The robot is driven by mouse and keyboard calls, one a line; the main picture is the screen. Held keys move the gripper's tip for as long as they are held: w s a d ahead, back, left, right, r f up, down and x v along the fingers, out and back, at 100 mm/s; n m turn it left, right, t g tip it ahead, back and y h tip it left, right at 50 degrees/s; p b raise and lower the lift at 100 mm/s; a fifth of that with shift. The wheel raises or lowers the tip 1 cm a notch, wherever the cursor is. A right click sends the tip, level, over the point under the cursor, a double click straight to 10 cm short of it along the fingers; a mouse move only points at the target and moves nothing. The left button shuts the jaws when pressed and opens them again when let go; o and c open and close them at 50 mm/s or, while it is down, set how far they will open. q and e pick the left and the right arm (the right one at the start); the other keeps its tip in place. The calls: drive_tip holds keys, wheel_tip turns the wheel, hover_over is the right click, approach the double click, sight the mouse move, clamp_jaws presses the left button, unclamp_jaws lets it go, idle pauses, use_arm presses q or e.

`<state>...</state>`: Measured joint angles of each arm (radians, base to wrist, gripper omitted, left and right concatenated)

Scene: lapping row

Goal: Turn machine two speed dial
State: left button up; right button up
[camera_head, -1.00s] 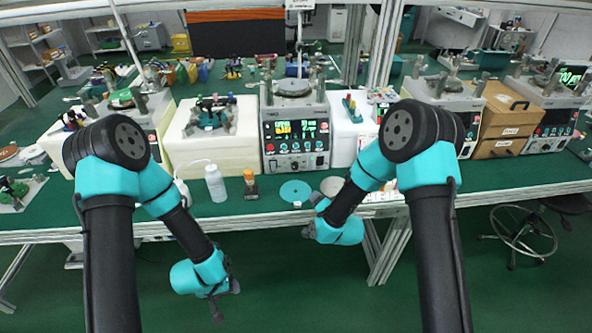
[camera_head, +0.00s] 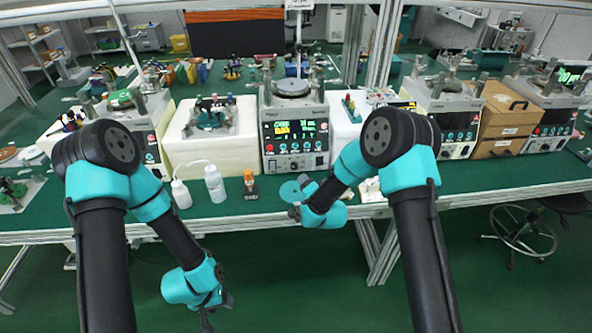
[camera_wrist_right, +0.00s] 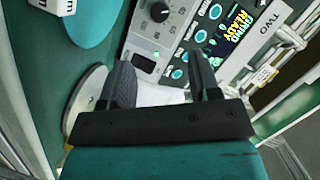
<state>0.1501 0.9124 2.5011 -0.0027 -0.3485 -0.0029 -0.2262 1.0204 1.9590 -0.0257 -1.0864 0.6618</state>
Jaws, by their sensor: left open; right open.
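Machine two (camera_head: 295,133) stands at the middle of the bench, its lit front panel facing me. In the right wrist view its panel (camera_wrist_right: 192,50) is close, with "TWO" printed on it. A round black dial (camera_wrist_right: 160,12) shows at the top, beside a black rocker switch (camera_wrist_right: 145,62); I cannot read which dial is for speed. My right gripper (camera_head: 296,207) is open over the bench's front edge, below the machine. In the wrist view its fingers (camera_wrist_right: 163,80) are apart and empty, away from the dial. My left gripper (camera_head: 216,310) hangs open in front of the bench, low.
A teal disc (camera_head: 290,190) lies on the green bench before machine two, partly behind my right gripper. White bottles (camera_head: 215,184) and a small orange-topped bottle (camera_head: 250,184) stand to its left. A white block (camera_head: 210,152) with a fixture sits left of the machine.

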sight(295, 168)
drive_tip(key=x, duration=1.2)
drive_tip(key=shift+w, duration=0.2)
drive_tip(key=shift+c, duration=0.3)
drive_tip(key=c, duration=0.9)
drive_tip(key=shift+o, duration=0.2)
drive_tip(key=shift+m, duration=0.3)
drive_tip(key=shift+m+t+y, duration=0.3)
drive_tip(key=shift+m+y, duration=0.3)
drive_tip(key=shift+m, duration=0.4)
drive_tip(key=shift+d+f+m+t+y, duration=0.1)
drive_tip(key=shift+m+t+y, duration=0.35)
drive_tip(key=shift+m, duration=1.15)
